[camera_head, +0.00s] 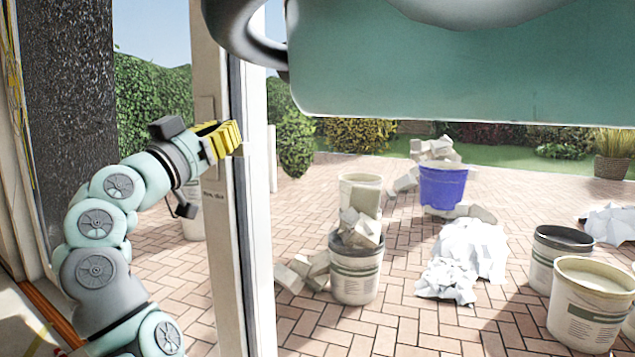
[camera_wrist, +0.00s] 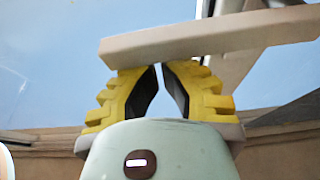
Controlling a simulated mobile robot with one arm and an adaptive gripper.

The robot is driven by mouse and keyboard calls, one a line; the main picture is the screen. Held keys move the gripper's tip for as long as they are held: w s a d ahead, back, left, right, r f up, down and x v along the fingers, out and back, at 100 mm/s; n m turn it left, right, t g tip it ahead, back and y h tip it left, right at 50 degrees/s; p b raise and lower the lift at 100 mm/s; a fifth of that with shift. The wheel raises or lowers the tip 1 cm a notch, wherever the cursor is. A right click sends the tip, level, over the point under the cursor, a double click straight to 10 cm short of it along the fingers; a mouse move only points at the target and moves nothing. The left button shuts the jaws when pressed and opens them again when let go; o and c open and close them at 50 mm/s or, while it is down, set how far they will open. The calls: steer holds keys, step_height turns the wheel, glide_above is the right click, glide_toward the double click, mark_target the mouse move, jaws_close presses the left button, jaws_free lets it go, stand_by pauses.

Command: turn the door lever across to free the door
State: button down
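The door lever (camera_wrist: 215,36) is a plain beige bar. In the wrist view it lies across the picture just at the fingertips of my gripper (camera_wrist: 160,72), slightly tilted and rising to the right. In the head view my gripper (camera_head: 226,140), with its yellow fingers, is at the white door frame (camera_head: 222,245), at the height of the lever. The fingers lean together with only a narrow gap and nothing visible between them. The bar seems to be against or just beyond the tips; contact is unclear. In the head view the fingers hide most of the lever.
Beyond the glass is a brick-paved patio (camera_head: 400,320) with a blue bucket (camera_head: 442,188), several pale buckets, rubble and crumpled white sheets (camera_head: 470,250). A dark speckled panel (camera_head: 70,80) stands left of the door. A large green part of mine blocks the upper right.

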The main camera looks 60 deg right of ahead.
steer(key=shift+f+m+b, duration=0.35)
steer(key=shift+m+b, duration=0.05)
steer(key=shift+b, duration=0.1)
steer(key=shift+r, duration=0.1)
step_height(320, 180, up, 5)
steer(key=p, duration=0.2)
steer(key=v, duration=1)
steer(key=shift+f+p, duration=0.3)
steer(key=shift+f, duration=0.15)
steer(key=shift+g, duration=0.3)
